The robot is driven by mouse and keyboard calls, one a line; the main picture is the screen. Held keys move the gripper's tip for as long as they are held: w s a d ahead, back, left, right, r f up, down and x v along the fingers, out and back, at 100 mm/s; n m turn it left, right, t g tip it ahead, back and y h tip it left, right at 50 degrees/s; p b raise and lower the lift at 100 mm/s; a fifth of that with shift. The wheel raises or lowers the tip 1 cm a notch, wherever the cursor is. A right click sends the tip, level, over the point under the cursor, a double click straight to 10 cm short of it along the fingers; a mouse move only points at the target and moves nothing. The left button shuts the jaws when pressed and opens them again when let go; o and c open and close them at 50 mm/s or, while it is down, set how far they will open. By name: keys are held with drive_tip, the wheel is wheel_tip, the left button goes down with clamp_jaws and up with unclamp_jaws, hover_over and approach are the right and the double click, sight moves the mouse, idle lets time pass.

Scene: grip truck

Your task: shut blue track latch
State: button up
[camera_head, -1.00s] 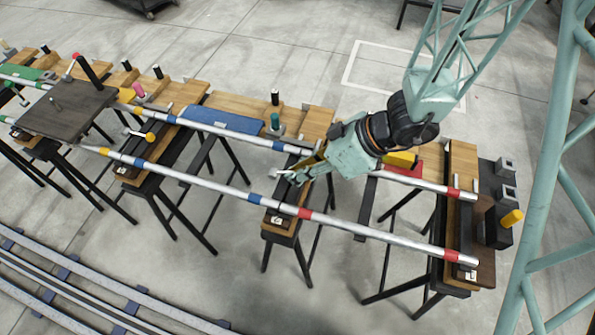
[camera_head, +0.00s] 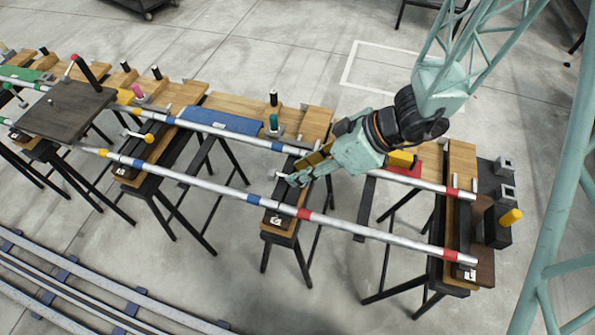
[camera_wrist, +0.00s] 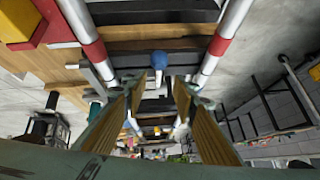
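The blue track latch shows in the wrist view as a round blue knob (camera_wrist: 160,60) between and just beyond my fingertips. In the head view only a pale lever end (camera_head: 281,176) shows on the dark crosspiece between the two rails; my gripper hides the knob there. My gripper (camera_head: 297,176) is low over this crosspiece, reaching in from the right. In the wrist view its two fingers (camera_wrist: 160,90) stand apart with a clear gap, and nothing is held. I cannot tell whether a finger touches the knob.
The near silver rail (camera_head: 370,232) and far rail (camera_head: 240,135) run either side of the gripper. A similar latch with a yellow knob (camera_head: 150,138) sits to the left. A dark platform (camera_head: 75,115) rests farther left. A yellow block on red (camera_head: 402,160) is close right of the gripper.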

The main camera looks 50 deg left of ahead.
drive_tip(key=v, duration=1)
drive_tip(key=shift+w+d, duration=0.1)
idle(0.6)
drive_tip(key=w+d+r+m+t+y, duration=0.1)
drive_tip(key=w+d+r+m, duration=0.2)
drive_tip(key=d+r+m, duration=0.35)
drive_tip(key=w+d+r+m+t+y, duration=0.1)
drive_tip(key=w+d+r+m+t, duration=0.15)
drive_tip(key=d+r, duration=0.7)
drive_tip(key=s+d+r+m+t+h, duration=0.2)
drive_tip(key=s+d+r+m, duration=0.1)
drive_tip(key=d, duration=0.9)
drive_tip(key=s+d+r+m+t+h, duration=0.2)
drive_tip(key=d+r+m, duration=0.4)
drive_tip(key=d, duration=0.6)
drive_tip(key=s+d+r+m+t+h, duration=0.2)
drive_tip(key=s+d+r+m+h, duration=0.1)
drive_tip(key=d, duration=1)
drive_tip(key=s+r+m, duration=0.1)
drive_tip(key=m, duration=0.1)
drive_tip(key=shift+s+r+m+h+p, duration=0.2)
drive_tip(key=shift+r+m+h+p, duration=0.1)
drive_tip(key=shift+h+p, duration=0.1)
drive_tip(key=shift+a, duration=0.1)
drive_tip(key=shift+c, duration=0.6)
